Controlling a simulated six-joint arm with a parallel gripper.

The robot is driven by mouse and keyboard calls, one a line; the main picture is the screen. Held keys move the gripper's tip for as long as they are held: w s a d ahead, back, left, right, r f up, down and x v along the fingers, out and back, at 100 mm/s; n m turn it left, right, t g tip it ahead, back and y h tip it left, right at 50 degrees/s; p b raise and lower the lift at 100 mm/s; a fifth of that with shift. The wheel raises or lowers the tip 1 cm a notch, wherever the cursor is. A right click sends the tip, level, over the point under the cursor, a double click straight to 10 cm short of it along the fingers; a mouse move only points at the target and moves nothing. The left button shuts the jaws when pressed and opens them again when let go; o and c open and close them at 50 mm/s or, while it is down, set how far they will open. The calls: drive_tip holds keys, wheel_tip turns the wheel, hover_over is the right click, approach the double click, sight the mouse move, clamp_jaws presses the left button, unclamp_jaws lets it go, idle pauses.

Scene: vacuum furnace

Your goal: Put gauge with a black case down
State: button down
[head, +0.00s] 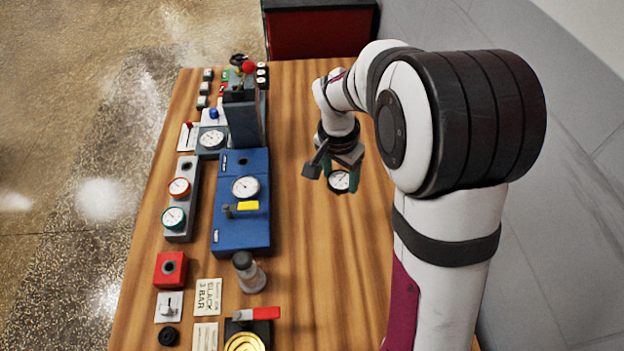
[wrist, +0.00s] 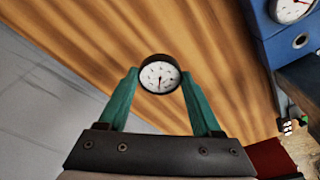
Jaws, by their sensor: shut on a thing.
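The gauge with a black case (head: 340,181) has a round white dial with a dark pointer. My gripper (head: 341,184) is shut on it, right of the blue block and over the wooden table. In the wrist view the gauge (wrist: 160,75) sits between the tips of the two green fingers (wrist: 160,82), its dial facing the camera. Bare wood shows around it. I cannot tell how far it is above the table.
The blue block (head: 228,222) carries a white gauge and a yellow handle. A grey panel (head: 190,166) holds red and green gauges. A red block (head: 171,270), a "BLACK 3 BAR" card (head: 208,297) and a grey knob (head: 248,272) stand nearer. The table's right part (head: 330,260) is clear.

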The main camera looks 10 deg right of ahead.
drive_tip(key=shift+s+d+r, duration=0.25)
drive_tip(key=shift+d+r, duration=0.15)
drive_tip(key=shift+d, duration=0.3)
drive_tip(key=w+a+r+n+y, duration=0.2)
drive_tip(key=w+a+r+n, duration=0.1)
drive_tip(key=w+a+n, duration=1.1)
drive_tip(key=shift+m, duration=0.3)
drive_tip(key=a+f, duration=0.3)
drive_tip(key=w+a+f, duration=0.1)
drive_tip(key=a+f, duration=0.2)
drive_tip(key=f, duration=0.1)
drive_tip(key=w+a+f, duration=0.1)
drive_tip(key=a+f, duration=0.2)
drive_tip(key=f, duration=0.1)
drive_tip(key=shift+w+a, duration=0.15)
drive_tip(key=shift+w, duration=0.1)
drive_tip(key=shift+f, duration=0.1)
drive_tip(key=shift+f, duration=0.4)
